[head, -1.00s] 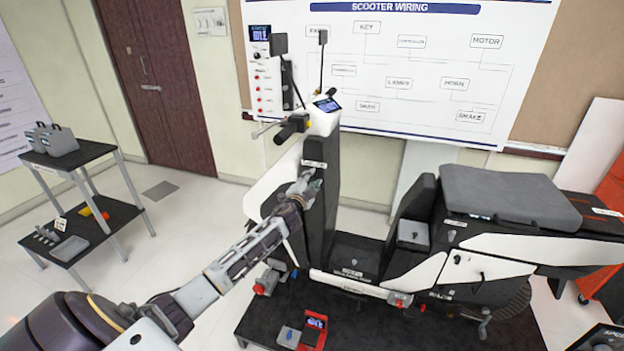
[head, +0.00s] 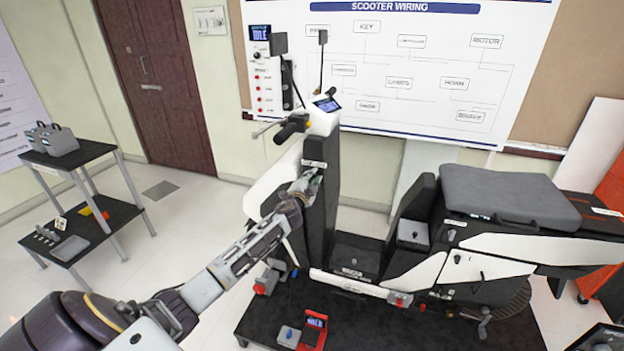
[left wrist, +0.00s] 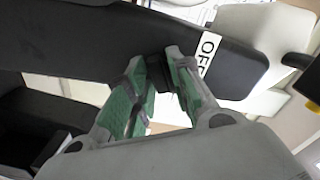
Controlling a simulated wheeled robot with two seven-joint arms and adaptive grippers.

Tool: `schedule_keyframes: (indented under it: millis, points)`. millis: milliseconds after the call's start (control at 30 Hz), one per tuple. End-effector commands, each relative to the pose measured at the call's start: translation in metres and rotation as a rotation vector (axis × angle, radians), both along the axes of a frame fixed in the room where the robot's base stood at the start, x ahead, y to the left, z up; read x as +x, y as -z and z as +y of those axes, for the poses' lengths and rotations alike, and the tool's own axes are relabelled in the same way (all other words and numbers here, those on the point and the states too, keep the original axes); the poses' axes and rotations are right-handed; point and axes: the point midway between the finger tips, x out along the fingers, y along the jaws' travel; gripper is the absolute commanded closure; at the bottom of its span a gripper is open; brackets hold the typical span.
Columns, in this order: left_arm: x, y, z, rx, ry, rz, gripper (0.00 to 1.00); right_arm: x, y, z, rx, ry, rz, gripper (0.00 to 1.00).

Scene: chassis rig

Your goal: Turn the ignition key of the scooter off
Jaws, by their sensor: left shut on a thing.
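The scooter (head: 466,268) stands side-on, with its black front column (head: 326,205) at the left end. My left gripper (head: 312,178) is at the upper part of this column, just below a small white label (head: 314,164). In the left wrist view, my left gripper (left wrist: 160,78) has its green-padded fingers closed around a small dark piece (left wrist: 157,72) at the column face. This is at the ignition key's place, but the fingers cover most of it and its angle cannot be made out. A white label (left wrist: 209,52) reading "OFF" or similar is beside the fingers. My right gripper is out of view.
The handlebar grip (head: 291,127) and the lit display (head: 327,105) are above my left gripper. A red meter (head: 313,329) lies on the black platform (head: 262,318). A two-shelf cart (head: 92,152) stands at the left, with clear floor between.

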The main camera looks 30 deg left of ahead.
Motion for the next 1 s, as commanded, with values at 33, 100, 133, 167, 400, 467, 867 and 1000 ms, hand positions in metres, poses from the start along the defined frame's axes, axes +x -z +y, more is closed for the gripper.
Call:
schedule_keyframes:
  millis: [33, 100, 133, 167, 400, 467, 867, 1000]
  points:
    - [0.000, 0.001, 0.000, -0.002, 0.001, 0.000, 1.00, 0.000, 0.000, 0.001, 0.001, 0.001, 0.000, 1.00]
    - [0.000, 0.001, 0.000, -0.007, 0.001, -0.001, 1.00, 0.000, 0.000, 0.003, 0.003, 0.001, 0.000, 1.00]
    - [0.000, 0.001, 0.000, -0.011, 0.001, -0.002, 1.00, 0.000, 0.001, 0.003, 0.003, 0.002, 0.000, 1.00]
    - [0.000, 0.001, 0.000, -0.015, 0.001, -0.003, 1.00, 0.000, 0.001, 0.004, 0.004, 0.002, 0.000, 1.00]
    - [0.000, 0.002, 0.000, -0.093, -0.001, -0.020, 1.00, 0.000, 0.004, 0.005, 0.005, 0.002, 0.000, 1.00]
    - [0.000, 0.002, 0.000, -0.125, 0.000, -0.029, 1.00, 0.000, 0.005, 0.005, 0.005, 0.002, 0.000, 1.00]
    - [-0.001, 0.000, 0.000, -0.444, 0.000, -0.105, 1.00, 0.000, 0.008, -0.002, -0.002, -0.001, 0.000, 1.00]
    - [-0.001, 0.000, 0.001, -0.573, -0.001, -0.136, 1.00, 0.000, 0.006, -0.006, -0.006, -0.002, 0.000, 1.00]
